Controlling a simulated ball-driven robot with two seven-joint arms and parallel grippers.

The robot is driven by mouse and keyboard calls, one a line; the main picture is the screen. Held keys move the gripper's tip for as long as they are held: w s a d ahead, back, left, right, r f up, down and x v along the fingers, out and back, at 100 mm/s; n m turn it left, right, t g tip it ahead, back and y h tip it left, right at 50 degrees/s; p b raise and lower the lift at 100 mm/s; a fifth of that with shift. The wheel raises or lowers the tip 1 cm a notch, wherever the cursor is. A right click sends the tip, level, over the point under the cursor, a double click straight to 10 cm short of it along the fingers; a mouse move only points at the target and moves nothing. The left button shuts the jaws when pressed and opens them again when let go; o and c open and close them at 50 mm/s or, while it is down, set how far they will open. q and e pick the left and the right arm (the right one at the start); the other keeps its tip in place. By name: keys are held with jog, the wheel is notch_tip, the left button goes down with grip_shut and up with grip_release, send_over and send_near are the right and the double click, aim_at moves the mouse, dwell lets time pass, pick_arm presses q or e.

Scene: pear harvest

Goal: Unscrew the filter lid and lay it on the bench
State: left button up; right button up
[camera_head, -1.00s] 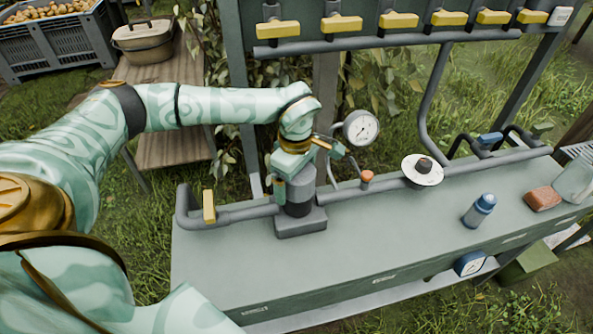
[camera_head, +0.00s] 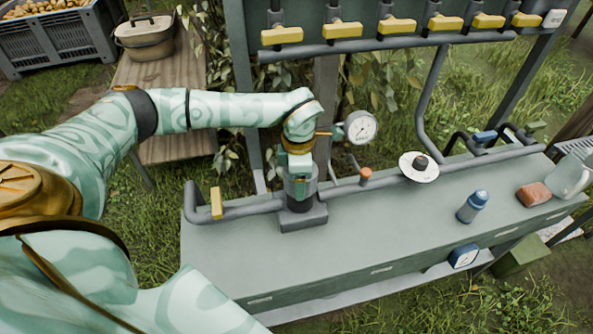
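The filter (camera_head: 308,200) is a dark grey cylinder on a square base, standing on the grey-green bench (camera_head: 225,262). My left gripper (camera_head: 299,183) points down over the top of the filter. One finger shows in front of the cylinder's upper part, and the other is hidden behind. The lid is covered by the gripper, so I cannot tell whether the fingers press on it. My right gripper is not in view.
A pressure gauge (camera_head: 361,127) and an orange-topped knob (camera_head: 366,174) stand close right of the filter. Yellow-handled valves (camera_head: 340,29) line the pipe above.

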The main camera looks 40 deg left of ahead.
pick_arm(q)
jog(key=n, duration=0.2)
jog(key=n+p, duration=0.2)
jog(key=n, duration=0.1)
jog(key=shift+w+r+n, duration=0.1)
jog(key=shift+r+n, duration=0.2)
jog(key=shift+w+a+f+n+p, duration=0.15)
jog(key=shift+n+p, duration=0.2)
jog(key=shift+n, duration=0.45)
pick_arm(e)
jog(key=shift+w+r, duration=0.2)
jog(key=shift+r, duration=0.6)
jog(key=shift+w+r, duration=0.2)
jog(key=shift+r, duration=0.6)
pick_arm(q)
jog(key=shift+w+r+p, duration=0.25)
jog(key=shift+r+p, duration=0.45)
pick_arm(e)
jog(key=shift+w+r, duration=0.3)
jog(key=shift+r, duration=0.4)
pick_arm(q)
jog(key=o, duration=1)
jog(key=shift+s+a, duration=0.1)
jog(key=shift+s, duration=0.05)
jog(key=shift+o, duration=0.4)
jog(key=shift+s+f, duration=0.15)
jog(key=shift+f, duration=0.05)
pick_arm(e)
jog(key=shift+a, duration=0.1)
